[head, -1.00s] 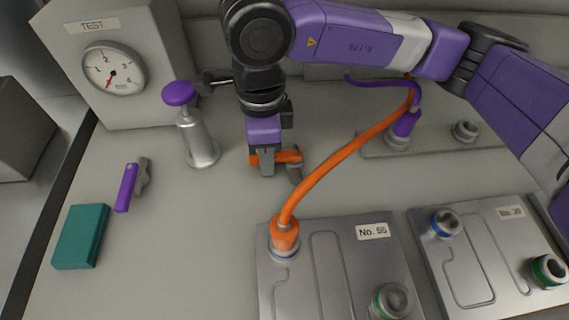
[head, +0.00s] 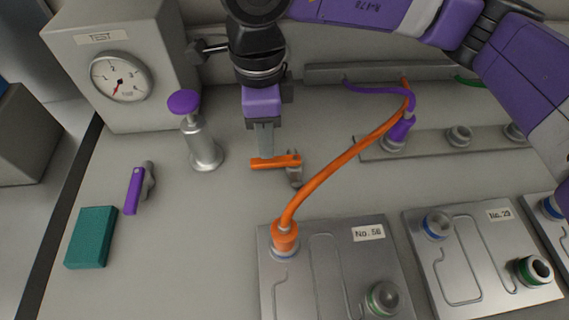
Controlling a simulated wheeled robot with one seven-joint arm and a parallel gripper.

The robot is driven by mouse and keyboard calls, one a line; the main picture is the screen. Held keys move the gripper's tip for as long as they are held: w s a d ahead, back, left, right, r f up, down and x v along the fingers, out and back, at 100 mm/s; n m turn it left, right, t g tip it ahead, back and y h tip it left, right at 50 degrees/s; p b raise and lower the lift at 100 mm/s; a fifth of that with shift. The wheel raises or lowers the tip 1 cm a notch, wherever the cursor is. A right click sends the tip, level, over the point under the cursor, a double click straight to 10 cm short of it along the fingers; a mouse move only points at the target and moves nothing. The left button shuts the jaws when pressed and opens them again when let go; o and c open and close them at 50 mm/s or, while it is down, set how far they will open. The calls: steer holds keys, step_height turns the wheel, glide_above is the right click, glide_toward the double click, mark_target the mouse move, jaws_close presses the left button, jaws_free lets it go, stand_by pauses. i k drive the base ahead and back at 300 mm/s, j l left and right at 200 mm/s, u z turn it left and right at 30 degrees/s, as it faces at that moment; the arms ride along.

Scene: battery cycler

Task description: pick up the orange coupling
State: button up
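The orange coupling (head: 285,238) stands upright on the blue-ringed port at the back left of the plate marked No. 56. The orange hose (head: 345,160) runs from its top to the back right. My gripper (head: 265,154) points down behind and a little left of the coupling, well apart from it. Its fingers line up in this view, so the gap between them is hidden. Just below the fingertips lies a separate orange-handled tool (head: 275,162) with a grey end. Its whole handle is visible, and no hold on it shows.
The No. 56 plate (head: 335,290) also bears a green-ringed port. A second plate (head: 478,285) stands to its right. A silver post with a purple knob (head: 205,150), a purple-handled tool (head: 134,190) and a teal block (head: 91,238) are left. A purple coupling (head: 400,130) stands on the back rail.

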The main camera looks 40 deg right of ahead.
mark_target(283, 239)
steer(key=k, duration=1.5)
